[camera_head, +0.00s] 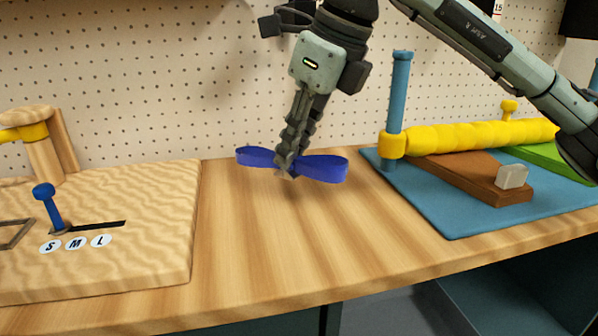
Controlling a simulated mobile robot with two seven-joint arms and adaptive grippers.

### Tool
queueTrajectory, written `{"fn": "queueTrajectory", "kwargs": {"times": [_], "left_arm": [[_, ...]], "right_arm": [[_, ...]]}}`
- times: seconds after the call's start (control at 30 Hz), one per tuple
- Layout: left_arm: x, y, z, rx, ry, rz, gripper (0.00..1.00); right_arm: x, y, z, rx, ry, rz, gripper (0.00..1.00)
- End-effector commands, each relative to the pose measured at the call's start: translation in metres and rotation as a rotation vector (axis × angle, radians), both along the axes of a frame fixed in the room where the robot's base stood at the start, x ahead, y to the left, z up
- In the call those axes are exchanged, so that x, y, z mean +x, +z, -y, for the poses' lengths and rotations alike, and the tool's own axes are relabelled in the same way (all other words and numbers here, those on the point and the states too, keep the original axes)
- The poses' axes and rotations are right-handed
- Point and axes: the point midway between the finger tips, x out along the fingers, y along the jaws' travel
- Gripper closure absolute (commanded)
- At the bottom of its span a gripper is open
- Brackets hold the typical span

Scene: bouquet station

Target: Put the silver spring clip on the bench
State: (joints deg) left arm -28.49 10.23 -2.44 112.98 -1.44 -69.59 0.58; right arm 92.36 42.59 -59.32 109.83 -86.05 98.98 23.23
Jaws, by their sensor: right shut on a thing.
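My right gripper (287,165) comes down from the top and is shut on a blue bow-shaped piece (323,168) at its middle. The loops of the blue piece stick out to both sides of the fingers. It is held close above the bare wooden bench (285,250), with a faint shadow under it; whether it touches the bench I cannot tell. I see no thing that is clearly a silver spring clip; a small pale grey block (511,176) sits at the front end of a brown board. My left gripper is not in view.
A blue mat (452,219) at the right carries a blue post (398,95), a yellow roll (470,136) and the brown board (470,176). A wooden block (150,250) with a blue-knobbed lever (45,192) stands left. Pegboard (150,80) closes the back. Bare bench lies between.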

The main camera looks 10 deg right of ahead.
Motion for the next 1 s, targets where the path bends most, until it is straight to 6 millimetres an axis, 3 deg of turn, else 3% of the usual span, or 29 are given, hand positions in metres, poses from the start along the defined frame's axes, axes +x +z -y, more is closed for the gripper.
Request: {"fn": "queueTrajectory", "kwargs": {"times": [0.17,0.47,0.9,0.93,1.0], "left_arm": [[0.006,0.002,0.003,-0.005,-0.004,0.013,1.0],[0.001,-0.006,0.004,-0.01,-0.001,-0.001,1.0],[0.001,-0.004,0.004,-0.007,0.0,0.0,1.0],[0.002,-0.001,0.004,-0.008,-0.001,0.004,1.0],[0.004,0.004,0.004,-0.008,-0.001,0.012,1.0]], "right_arm": [[-0.001,-0.008,0.008,-0.001,0.002,0.0,1.0],[-0.001,-0.044,0.008,0.0,0.001,-0.001,1.0],[-0.001,-0.048,0.007,0.0,0.001,0.0,1.0],[-0.001,-0.048,0.007,0.0,0.001,0.0,0.83],[-0.001,-0.047,0.007,0.0,0.001,0.0,0.75]]}}
